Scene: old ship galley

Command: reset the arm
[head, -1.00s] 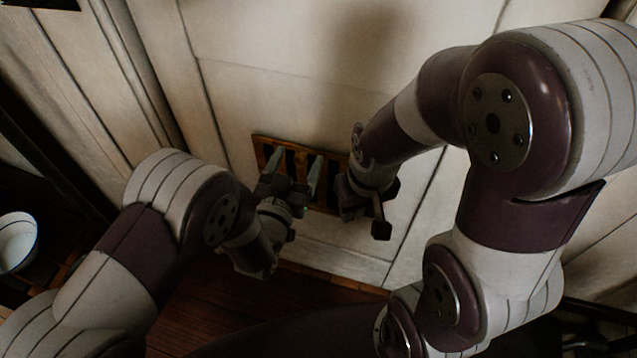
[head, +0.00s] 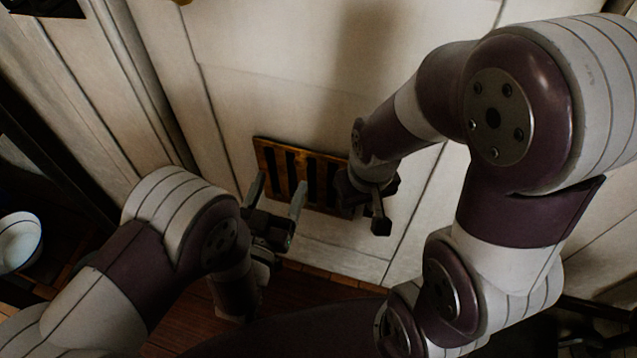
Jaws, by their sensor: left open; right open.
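My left gripper (head: 277,190) is in the middle of the head view, its two fingers spread apart and pointing up the picture, with nothing between them. It shows in front of the lower left part of a slotted wooden grille in the wall; I cannot tell how far apart they are. My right gripper (head: 379,208) is to its right, by the right end of the grille. Its forearm covers part of it, and no object shows in it. Both arms are bent, the right one filling the right side of the view.
The slotted wooden grille (head: 311,180) sits low on a pale panelled wall (head: 290,85). A dark reddish wooden floor (head: 185,330) lies below. A white bowl (head: 20,243) stands at the far left on a dark surface. The wall above the grippers is clear.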

